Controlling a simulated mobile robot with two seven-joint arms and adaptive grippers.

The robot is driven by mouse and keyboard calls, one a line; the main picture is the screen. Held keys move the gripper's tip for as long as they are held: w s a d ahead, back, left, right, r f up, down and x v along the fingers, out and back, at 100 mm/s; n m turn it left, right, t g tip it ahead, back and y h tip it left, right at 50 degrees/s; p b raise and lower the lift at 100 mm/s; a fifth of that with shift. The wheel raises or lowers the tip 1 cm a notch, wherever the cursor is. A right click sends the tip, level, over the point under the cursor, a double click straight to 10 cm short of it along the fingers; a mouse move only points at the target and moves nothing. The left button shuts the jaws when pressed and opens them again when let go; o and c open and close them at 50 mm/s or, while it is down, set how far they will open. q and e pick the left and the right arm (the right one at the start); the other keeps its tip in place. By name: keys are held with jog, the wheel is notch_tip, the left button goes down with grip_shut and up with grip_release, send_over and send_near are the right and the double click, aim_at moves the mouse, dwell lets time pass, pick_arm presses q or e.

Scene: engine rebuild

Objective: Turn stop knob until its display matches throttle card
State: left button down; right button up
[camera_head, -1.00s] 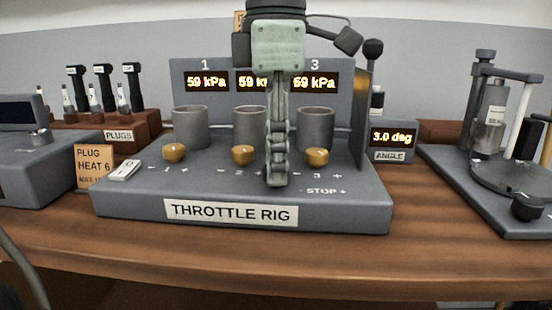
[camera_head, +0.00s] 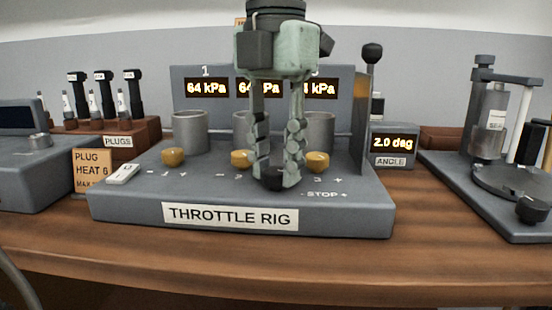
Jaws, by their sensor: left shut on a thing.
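The throttle rig (camera_head: 340,215) stands on the bench, with a front label and a STOP mark at its front right. My left gripper (camera_head: 277,180) reaches down over its middle, its two fingers shut on the dark stop knob (camera_head: 272,179), which is mostly hidden between the fingertips. The angle display (camera_head: 393,143) right of the rig reads 2.0 deg. The pressure display of channel 1 (camera_head: 206,88) reads 64 kPa; the other two are partly covered by my gripper. An orange card edge (camera_head: 239,21) shows behind the gripper, unreadable. My right gripper is not in view.
Brass knobs (camera_head: 173,156) sit before grey cylinders on the rig. A black-topped lever (camera_head: 372,54) rises at its right. A plug heat card (camera_head: 93,170) and plug rack (camera_head: 118,141) stand left; another apparatus (camera_head: 500,190) stands right. The front bench strip is clear.

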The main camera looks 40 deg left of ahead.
aim_at(276, 170)
pick_arm(q)
jog(key=shift+n, duration=0.9)
jog(key=c, duration=1.2)
grip_release()
notch_tip(276, 170, up, 12)
jog(key=shift+r, duration=0.1)
